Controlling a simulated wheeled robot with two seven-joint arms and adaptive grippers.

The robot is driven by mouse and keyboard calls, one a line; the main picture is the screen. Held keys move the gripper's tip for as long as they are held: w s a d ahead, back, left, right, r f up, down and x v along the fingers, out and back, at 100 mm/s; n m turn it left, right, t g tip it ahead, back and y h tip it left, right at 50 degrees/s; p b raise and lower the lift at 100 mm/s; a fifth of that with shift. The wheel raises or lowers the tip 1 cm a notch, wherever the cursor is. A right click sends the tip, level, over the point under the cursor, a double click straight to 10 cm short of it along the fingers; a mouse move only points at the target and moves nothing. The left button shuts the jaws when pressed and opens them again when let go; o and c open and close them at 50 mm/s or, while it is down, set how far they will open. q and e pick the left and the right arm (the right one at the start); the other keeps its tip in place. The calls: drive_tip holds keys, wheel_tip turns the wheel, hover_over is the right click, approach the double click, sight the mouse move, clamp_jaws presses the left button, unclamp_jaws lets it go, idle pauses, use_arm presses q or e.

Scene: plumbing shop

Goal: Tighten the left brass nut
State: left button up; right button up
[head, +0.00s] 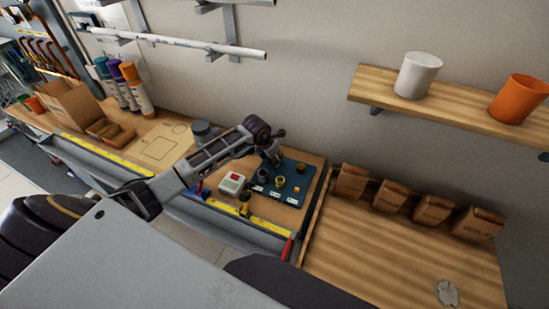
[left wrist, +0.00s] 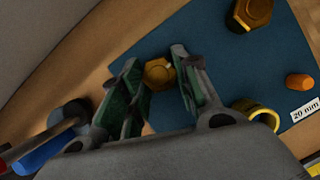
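A brass hex nut (left wrist: 158,73) lies between the fingers of my left gripper (left wrist: 157,60) in the left wrist view. The fingers are spread on either side of it, with no clear grip. A second, larger brass nut (left wrist: 253,12) is at the top right, and a brass ring (left wrist: 258,113) lies lower right, on the blue mat (left wrist: 215,75). In the head view my left gripper (head: 273,158) points down over the back left part of the mat (head: 290,200); its fingers partly hide what is under them. My right gripper is in neither view.
An orange piece (left wrist: 299,81) and a "20 mm" label are on the mat.

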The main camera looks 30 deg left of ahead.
use_arm(q)
drive_tip(key=shift+c, duration=0.8)
